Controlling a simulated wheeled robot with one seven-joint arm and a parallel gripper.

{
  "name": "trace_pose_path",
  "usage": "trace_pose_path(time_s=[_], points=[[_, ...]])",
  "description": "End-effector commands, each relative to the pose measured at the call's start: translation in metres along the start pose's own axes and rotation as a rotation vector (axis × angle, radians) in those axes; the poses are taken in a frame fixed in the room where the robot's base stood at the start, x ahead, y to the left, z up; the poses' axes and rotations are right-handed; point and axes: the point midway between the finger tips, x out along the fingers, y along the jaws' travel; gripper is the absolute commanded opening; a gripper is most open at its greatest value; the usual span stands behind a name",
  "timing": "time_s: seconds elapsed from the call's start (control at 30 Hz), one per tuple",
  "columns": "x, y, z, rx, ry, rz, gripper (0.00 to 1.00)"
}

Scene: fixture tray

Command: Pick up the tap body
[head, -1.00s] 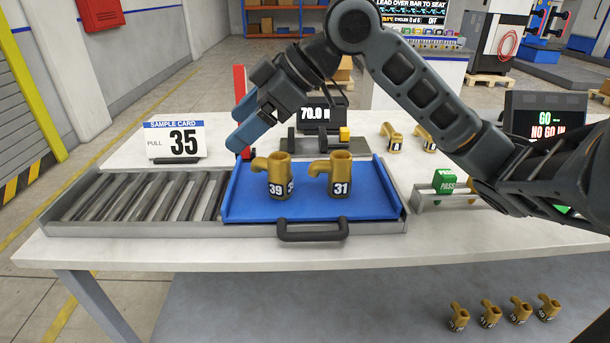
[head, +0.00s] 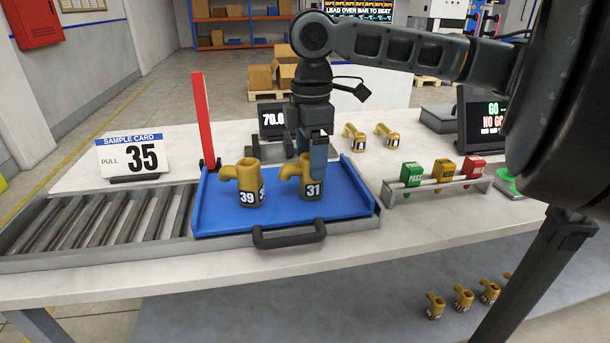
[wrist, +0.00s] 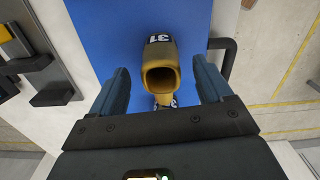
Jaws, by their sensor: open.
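Two brass tap bodies stand upright on the blue tray. The one marked 39 (head: 247,185) is on the left; the one marked 31 (head: 290,187) is to its right. My gripper (head: 317,165) points down at the body marked 31, its blue fingers in front of part of it. In the wrist view, this body's open top (wrist: 161,76) lies between the spread fingers, with a gap on each side.
A card reading PULL 35 (head: 134,156) stands at left behind a roller track (head: 95,224). A red post (head: 204,120) rises behind the tray. Several others are on the lower shelf.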

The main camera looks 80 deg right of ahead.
Motion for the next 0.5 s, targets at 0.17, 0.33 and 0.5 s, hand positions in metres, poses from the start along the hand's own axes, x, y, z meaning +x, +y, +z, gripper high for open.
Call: trace_pose_path(time_s=[0.17, 0.33, 0.5], points=[[0.027, -0.002, -0.004, -0.001, 0.0, -0.002, 0.79], [0.043, -0.002, -0.005, 0.0, 0.002, -0.001, 0.79], [0.045, -0.001, -0.005, 0.0, 0.002, 0.0, 0.79]])
